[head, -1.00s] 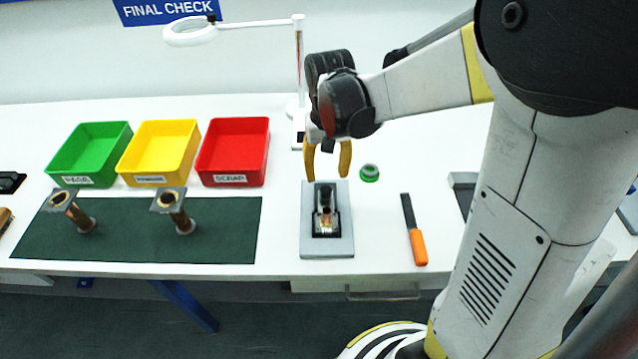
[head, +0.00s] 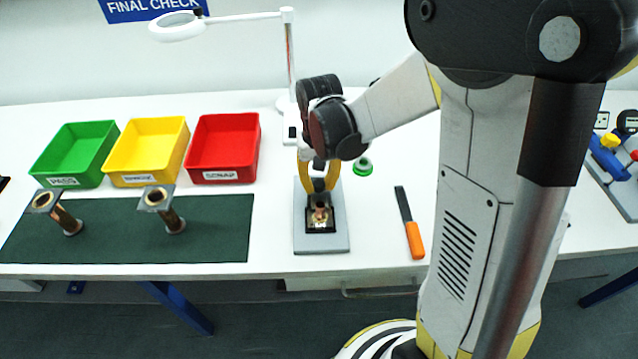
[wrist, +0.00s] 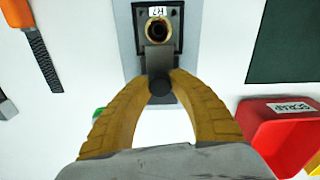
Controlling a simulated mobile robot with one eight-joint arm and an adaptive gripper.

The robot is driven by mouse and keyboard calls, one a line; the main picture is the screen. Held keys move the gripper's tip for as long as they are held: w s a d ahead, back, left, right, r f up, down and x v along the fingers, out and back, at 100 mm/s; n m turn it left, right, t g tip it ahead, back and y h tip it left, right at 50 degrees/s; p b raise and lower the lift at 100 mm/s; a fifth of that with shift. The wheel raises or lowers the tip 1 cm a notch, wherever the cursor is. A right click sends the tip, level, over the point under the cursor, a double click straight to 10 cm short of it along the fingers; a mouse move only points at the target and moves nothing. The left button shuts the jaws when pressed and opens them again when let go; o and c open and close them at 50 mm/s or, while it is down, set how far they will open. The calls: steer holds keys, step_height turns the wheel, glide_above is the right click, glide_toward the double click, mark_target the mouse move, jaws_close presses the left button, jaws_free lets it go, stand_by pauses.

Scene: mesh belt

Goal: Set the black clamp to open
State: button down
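The black clamp (head: 321,226) sits on a grey base plate (head: 322,246) near the front of the bench. In the wrist view its dark arm (wrist: 157,60) reaches from my fingers to a square-flanged copper part (wrist: 157,29) labelled "H7" in the black fixture. My gripper (head: 319,189) is above the clamp with its yellow fingers drawn together. In the head view the fingers hide the upper part of the clamp.
Green (head: 75,153), yellow (head: 147,150) and red (head: 223,147) trays stand at the left behind a dark mat (head: 110,235) with two flanged copper parts. An orange-handled file (head: 411,225) lies right. A green-topped round object (head: 363,167) and white lamp (head: 289,60) stand behind.

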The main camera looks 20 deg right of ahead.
steer(key=shift+w+d, duration=0.2)
steer(key=shift+w, duration=0.45)
steer(key=shift+w+d, duration=0.2)
steer(key=shift+w, duration=0.4)
steer(key=c, duration=1.2)
jaws_free()
steer(key=shift+o, duration=0.2)
step_height(320, 180, up, 12)
steer(key=shift+s, duration=0.1)
